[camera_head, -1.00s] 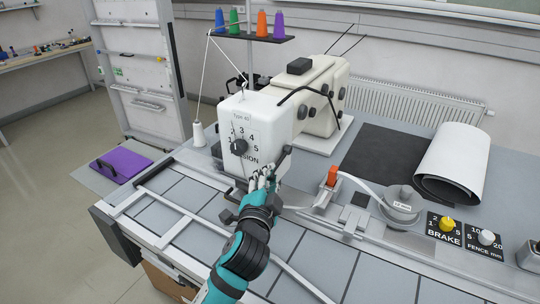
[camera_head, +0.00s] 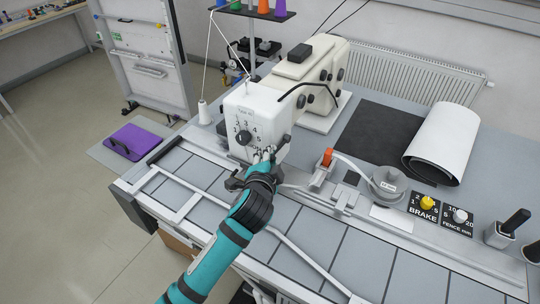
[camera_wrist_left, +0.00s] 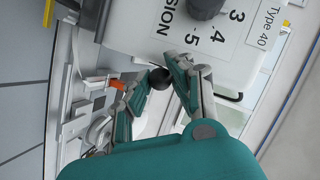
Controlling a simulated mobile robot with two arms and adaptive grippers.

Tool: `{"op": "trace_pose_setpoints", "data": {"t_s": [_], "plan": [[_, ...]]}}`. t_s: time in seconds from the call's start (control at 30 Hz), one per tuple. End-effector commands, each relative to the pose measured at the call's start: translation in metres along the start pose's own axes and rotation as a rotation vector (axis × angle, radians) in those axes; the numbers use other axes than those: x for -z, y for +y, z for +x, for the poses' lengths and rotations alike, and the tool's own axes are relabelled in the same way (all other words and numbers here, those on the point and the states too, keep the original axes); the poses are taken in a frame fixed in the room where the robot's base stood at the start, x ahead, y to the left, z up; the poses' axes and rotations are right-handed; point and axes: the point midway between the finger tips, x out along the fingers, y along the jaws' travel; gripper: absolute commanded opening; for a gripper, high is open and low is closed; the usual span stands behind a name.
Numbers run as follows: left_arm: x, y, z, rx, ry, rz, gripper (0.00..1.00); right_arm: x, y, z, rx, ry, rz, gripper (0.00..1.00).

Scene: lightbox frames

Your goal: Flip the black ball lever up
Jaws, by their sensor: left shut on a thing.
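The white sewing machine head (camera_head: 262,108) stands on the grey table and carries a dial (camera_head: 243,138) with numbers on its front face. My left gripper (camera_head: 264,158) is at the lower front of this head. In the left wrist view, the black ball (camera_wrist_left: 159,78) of the lever sits between the fingertips of my left gripper (camera_wrist_left: 157,82), which are closed on it beside the printed face. In the head view the fingers hide the ball, and the lever's tilt cannot be told. My right gripper is not in view.
An orange-topped part (camera_head: 327,158), a grey weight (camera_head: 389,180), a yellow brake knob (camera_head: 427,202) and a fence knob (camera_head: 460,216) stand to the right. A white roll (camera_head: 446,152) lies behind them.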

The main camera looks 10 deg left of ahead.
Motion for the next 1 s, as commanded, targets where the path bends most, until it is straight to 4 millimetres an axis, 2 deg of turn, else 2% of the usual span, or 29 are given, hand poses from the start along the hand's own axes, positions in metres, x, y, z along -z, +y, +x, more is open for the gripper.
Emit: {"op": "trace_pose_setpoints", "data": {"t_s": [0.23, 0.27, 0.37, 0.6, 0.73, 0.87, 1.0], "plan": [[0.0, -0.001, 0.0, 0.002, -0.001, 0.0, 0.0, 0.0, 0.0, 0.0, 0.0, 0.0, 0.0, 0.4], [0.0, -0.001, 0.0, 0.002, -0.001, 0.0, 0.21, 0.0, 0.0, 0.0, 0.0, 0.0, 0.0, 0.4], [0.0, -0.001, 0.0, 0.002, 0.0, 0.0, 0.33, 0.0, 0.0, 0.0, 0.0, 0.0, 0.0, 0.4], [0.0, 0.0, 0.0, 0.001, 0.0, 0.0, 0.33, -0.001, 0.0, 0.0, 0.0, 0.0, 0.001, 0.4], [0.0, 0.0, -0.008, 0.001, 0.001, 0.0, 0.33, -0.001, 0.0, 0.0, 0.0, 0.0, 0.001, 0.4], [0.0, 0.001, -0.029, 0.0, 0.002, -0.002, 0.33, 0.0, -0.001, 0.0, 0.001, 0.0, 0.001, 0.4], [0.0, 0.001, -0.06, 0.0, 0.002, -0.001, 0.33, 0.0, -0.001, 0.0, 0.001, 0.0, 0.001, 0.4]]}}
